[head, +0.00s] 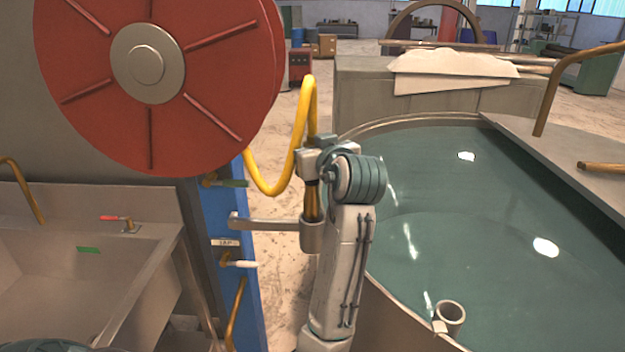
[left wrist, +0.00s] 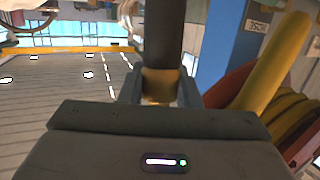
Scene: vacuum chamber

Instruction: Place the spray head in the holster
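The spray head (head: 312,200), brass and dark, stands upright below the yellow hose (head: 309,100). The holster (head: 311,237) is a grey cup on a bracket from the blue post (head: 230,290). The spray head's lower part shows at the cup's mouth and appears to go into it; the depth inside is hidden. My left gripper (head: 318,158) is above the cup. In the left wrist view, the left gripper (left wrist: 160,90) is shut around the brass collar of the spray head (left wrist: 161,40), whose dark part extends away. My right gripper is not in view.
A red hose reel (head: 205,50) is at upper left. A sink (head: 90,290) with taps is at lower left. A water-filled tank (head: 480,230) is at right, with another short grey tube (head: 450,315) at its near edge. Grey bench with cloth (head: 455,65) stands behind.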

